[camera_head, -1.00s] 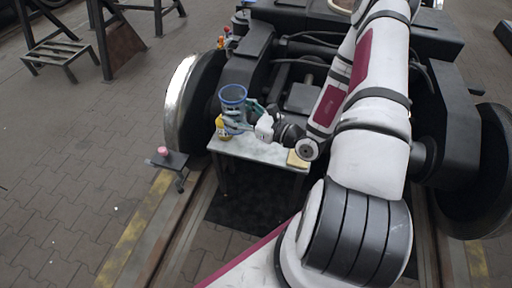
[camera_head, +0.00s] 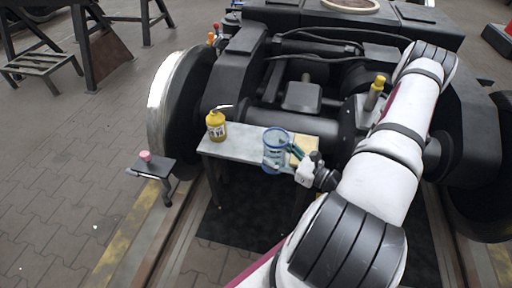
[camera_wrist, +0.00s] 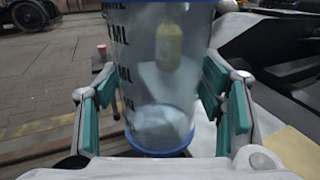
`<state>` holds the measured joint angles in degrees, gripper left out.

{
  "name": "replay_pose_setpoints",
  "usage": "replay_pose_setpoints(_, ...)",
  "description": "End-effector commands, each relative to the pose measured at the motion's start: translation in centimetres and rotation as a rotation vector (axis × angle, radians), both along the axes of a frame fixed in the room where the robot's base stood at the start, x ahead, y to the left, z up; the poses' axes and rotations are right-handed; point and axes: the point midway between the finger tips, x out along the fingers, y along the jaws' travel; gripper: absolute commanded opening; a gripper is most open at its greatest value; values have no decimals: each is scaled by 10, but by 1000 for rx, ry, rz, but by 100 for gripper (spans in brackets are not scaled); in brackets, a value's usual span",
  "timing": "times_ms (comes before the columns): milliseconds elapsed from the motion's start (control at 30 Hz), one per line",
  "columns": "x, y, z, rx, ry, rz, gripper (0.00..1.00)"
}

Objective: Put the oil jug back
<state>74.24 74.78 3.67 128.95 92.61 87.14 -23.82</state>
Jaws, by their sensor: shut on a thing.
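The oil jug (camera_head: 276,152) is a clear blue-tinted measuring jug with a blue rim and dark ML marks. It is upright in front of the grey table's right half. My gripper (camera_head: 297,158) is shut on it from the right. In the wrist view the jug (camera_wrist: 158,90) fills the middle between my two teal-padded fingers (camera_wrist: 165,105). Its lower end overlaps the table's front edge in the head view; I cannot tell whether it touches the table.
A yellow bottle (camera_head: 216,125) stands on the table's left end. The grey table (camera_head: 240,148) has bare room between bottle and jug. A yellowish pad (camera_head: 303,146) lies at its right end. A small stand (camera_head: 150,167) holds a pink item. The bogie (camera_head: 300,95) rises behind.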

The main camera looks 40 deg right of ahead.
Motion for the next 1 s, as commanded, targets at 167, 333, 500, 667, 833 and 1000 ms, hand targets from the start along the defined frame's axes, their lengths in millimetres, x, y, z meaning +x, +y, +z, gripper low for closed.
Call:
replay_pose_setpoints(167, 21, -6, -6, -3, -4, 3, 30)
replay_pose_setpoints(333, 60, -19, -10, -4, -3, 3, 30)
replay_pose_setpoints(500, 100, -30, -13, -4, -4, 3, 30)
replay_pose_setpoints(667, 127, -38, -16, -1, -2, 2, 30)
replay_pose_setpoints(833, 139, -42, -16, 0, -1, 0, 30)
replay_pose_setpoints(1000, 152, -46, -18, -2, -3, 2, 30)
